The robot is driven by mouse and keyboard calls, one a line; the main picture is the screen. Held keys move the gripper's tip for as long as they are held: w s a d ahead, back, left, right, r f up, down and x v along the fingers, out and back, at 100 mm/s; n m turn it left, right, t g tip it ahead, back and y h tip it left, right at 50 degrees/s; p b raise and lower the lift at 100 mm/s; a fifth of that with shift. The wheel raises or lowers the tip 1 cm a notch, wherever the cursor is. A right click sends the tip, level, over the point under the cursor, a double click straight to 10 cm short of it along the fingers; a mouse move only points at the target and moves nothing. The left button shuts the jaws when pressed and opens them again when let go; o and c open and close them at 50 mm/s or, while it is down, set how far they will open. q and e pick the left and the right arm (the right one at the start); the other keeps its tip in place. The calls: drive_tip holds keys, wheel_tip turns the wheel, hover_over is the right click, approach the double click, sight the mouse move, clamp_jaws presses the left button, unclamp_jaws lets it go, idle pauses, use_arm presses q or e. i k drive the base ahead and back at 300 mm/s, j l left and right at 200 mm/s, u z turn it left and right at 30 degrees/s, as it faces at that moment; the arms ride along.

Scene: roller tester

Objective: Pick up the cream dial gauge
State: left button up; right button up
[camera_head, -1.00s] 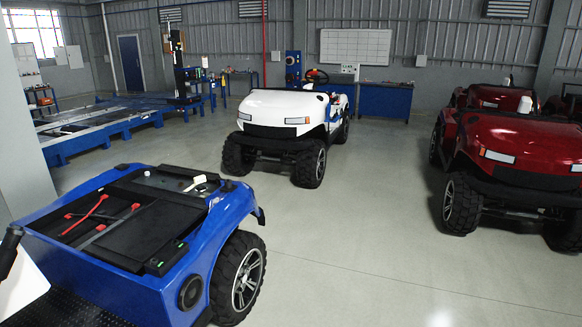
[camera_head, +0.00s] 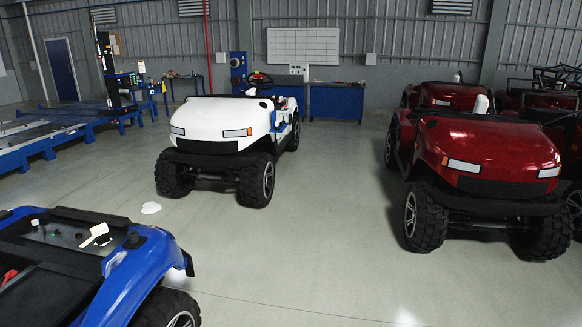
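I cannot make out a cream dial gauge for certain in the head view. A small pale object (camera_head: 95,235) lies on the open rear of the blue vehicle (camera_head: 125,285) at the lower left. Another small pale upright object (camera_head: 481,104) stands at the red vehicle (camera_head: 490,145) on the right. Both are too small to identify. Neither of my grippers is in view.
A white vehicle (camera_head: 220,122) stands at centre left, with a white patch (camera_head: 151,208) on the floor beside it. Blue workbenches (camera_head: 336,101) line the back wall. A blue roller platform (camera_head: 45,140) is at the left. The central floor (camera_head: 320,225) is clear.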

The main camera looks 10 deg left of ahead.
sight(99, 230)
drive_tip(key=i+u, duration=0.25)
drive_tip(key=i, duration=0.2)
drive_tip(key=i+l+u, duration=0.25)
drive_tip(key=i, duration=0.2)
drive_tip(key=i+l+u, duration=0.25)
drive_tip(key=i, duration=0.2)
drive_tip(key=i+u, duration=0.2)
drive_tip(key=u, duration=0.2)
drive_tip(key=i+l+u, duration=0.2)
drive_tip(key=u, duration=0.25)
drive_tip(key=i+l+u, duration=0.15)
drive_tip(key=u, duration=0.25)
drive_tip(key=i+l+u, duration=0.2)
drive_tip(key=u, duration=0.25)
drive_tip(key=l+u, duration=0.4)
drive_tip(key=i+l+u, duration=0.15)
drive_tip(key=l+u, duration=0.15)
drive_tip(key=u, duration=0.15)
